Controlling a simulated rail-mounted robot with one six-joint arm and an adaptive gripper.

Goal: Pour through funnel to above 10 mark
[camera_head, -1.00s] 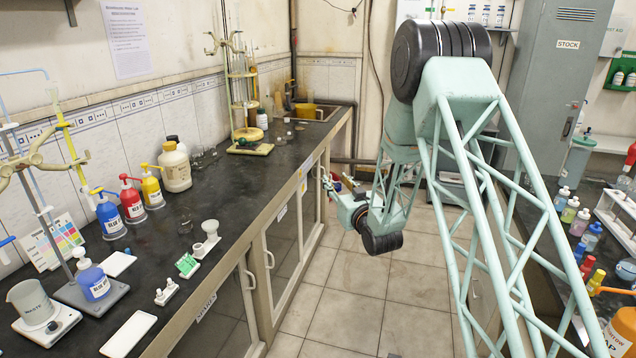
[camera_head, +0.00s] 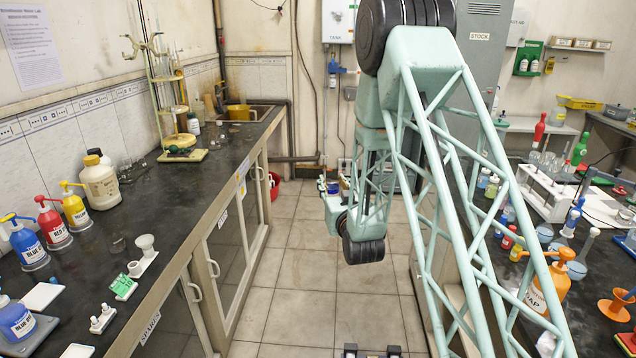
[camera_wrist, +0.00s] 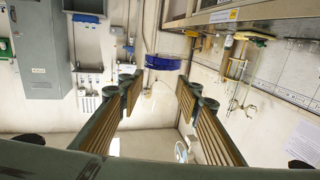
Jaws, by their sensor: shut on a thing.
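My gripper (camera_head: 330,186) hangs over the aisle between the two benches, small and partly hidden by my arm in the head view. In the wrist view, which looks upside down, my gripper's fingers (camera_wrist: 163,92) are shut on a clear vessel with blue liquid (camera_wrist: 162,62). The glass is hard to make out. The blue liquid shows at the vessel's picture-top end. An orange funnel (camera_head: 613,309) is on the right bench, near the picture's right edge. A small white funnel-shaped piece (camera_head: 145,243) stands on the left counter. I cannot make out a 10 mark.
The left counter (camera_head: 150,205) carries pump bottles (camera_head: 52,222) and a tall glassware stand (camera_head: 168,90). The right bench holds a white rack (camera_head: 548,192), flasks and an orange soap bottle (camera_head: 550,285).

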